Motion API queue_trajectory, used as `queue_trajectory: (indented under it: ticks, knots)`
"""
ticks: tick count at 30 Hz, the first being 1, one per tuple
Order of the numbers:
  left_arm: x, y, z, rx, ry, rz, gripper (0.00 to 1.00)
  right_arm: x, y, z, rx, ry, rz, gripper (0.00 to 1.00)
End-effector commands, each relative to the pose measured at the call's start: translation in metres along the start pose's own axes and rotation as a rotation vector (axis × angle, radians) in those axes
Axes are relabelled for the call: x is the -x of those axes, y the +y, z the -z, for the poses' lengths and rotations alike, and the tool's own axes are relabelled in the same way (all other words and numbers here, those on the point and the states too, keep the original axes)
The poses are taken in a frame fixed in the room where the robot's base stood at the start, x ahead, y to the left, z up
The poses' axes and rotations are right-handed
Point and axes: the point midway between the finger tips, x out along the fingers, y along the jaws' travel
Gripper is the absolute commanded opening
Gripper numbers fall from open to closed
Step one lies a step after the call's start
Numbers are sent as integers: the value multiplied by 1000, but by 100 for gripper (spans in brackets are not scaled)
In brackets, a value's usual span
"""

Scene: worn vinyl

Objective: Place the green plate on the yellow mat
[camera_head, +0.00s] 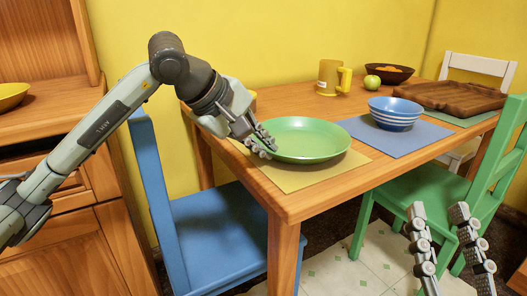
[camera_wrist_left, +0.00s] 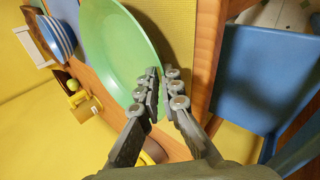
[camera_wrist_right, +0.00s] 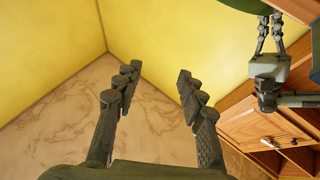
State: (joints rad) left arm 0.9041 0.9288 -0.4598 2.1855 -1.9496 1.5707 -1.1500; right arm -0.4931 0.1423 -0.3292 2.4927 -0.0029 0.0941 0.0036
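The green plate (camera_head: 311,138) is over the yellow mat (camera_head: 292,180) at the near left corner of the table in the head view. It looks level; I cannot tell if it rests on the mat or hangs just above it. My left gripper (camera_head: 263,142) is at the plate's left rim. In the left wrist view its fingers (camera_wrist_left: 161,76) are close together with the rim of the green plate (camera_wrist_left: 112,50) between them. The yellow mat (camera_wrist_left: 175,35) shows beside the plate. My right gripper (camera_head: 438,208) is open and empty, away from the table; its fingers (camera_wrist_right: 156,72) are apart.
A blue mat (camera_head: 405,143) with a striped bowl (camera_head: 394,113) lies right of the plate. A yellow mug (camera_head: 330,78), green apple (camera_head: 372,82), dark bowl (camera_head: 388,73) and wooden tray (camera_head: 450,97) stand behind. A blue chair (camera_head: 220,235) and green chair (camera_head: 425,190) flank the table.

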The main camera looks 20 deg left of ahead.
Motion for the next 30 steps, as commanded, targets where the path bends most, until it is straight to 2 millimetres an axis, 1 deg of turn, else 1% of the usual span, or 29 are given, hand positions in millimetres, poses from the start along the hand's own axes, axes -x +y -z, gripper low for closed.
queue_trajectory:
  ticks: [3, 14, 15, 17, 26, 28, 30]
  knots:
    - [-6, -5, 0, -1, 0, -6, 0, 0, 1, 3, 1, 26, -1, 40]
    - [-7, -6, 0, -1, 1, -7, 0, 1, 1, 7, 2, 50, -1, 40]
    - [-7, -7, 0, -1, 0, -2, 8, 0, 1, 8, 2, 54, -1, 40]
    - [-7, -7, 0, -1, 0, -2, 14, 0, 1, 8, 2, 52, -2, 40]
    - [-6, -6, 0, -1, 0, -2, 14, 0, 1, 8, 2, 49, -2, 40]
    - [-4, -5, 0, -1, 1, -3, 14, -1, 1, 6, 1, 31, -2, 40]
    - [6, -4, 2, -1, 4, -5, 14, 0, 1, 3, 0, 15, -2, 40]
